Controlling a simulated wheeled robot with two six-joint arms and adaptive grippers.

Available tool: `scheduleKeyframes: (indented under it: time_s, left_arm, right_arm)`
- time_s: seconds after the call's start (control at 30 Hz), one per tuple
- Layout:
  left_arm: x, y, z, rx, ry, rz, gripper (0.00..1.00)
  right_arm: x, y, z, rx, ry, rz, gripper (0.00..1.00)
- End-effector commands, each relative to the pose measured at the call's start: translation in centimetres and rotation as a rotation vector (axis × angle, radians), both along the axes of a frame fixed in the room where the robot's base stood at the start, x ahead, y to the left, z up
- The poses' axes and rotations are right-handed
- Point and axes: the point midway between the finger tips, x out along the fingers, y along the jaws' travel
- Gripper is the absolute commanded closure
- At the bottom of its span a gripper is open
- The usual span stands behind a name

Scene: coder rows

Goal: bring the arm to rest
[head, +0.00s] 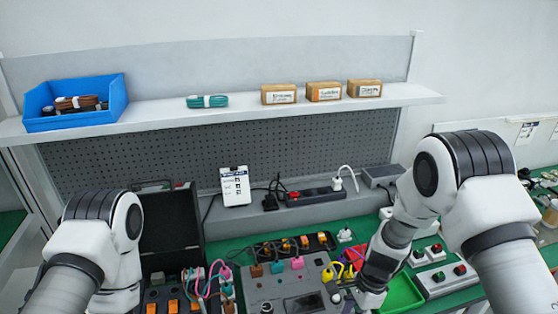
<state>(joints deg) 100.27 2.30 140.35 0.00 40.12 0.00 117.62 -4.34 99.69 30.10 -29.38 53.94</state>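My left arm (97,235) comes in at the lower left and bends down out of the picture. Its gripper is not visible. My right arm (440,185) comes in from the right and reaches down over the bench. Its dark wrist end (378,268) is low, beside a grey control box (290,285) and a green tray (402,294). The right fingers are too small and hidden to tell whether they are open or hold anything.
A shelf (235,112) above holds a blue bin (75,103), a teal cable coil (207,101) and small cartons (323,92).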

Motion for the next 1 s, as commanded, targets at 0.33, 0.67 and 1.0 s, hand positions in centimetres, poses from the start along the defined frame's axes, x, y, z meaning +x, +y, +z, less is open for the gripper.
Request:
scheduleKeyframes:
  time_s: [0.33, 0.67, 1.0]
  left_arm:
    - [0.0, 0.0, -4.1, 0.0, 0.001, 0.0, 0.6]
    - [-0.1, 0.0, -7.9, 0.0, 0.001, 0.0, 0.6]
    - [0.0, 0.0, -7.8, 0.0, 0.001, 0.0, 0.6]
  right_arm:
    - [-11.5, -3.0, -10.4, -0.046, 0.185, 0.082, 0.39]
    - [-27.7, -7.8, -16.8, -0.014, -0.039, 0.99, 0.39]
    - [-24.3, -7.3, -16.5, -0.062, -0.273, 1.32, 0.39]
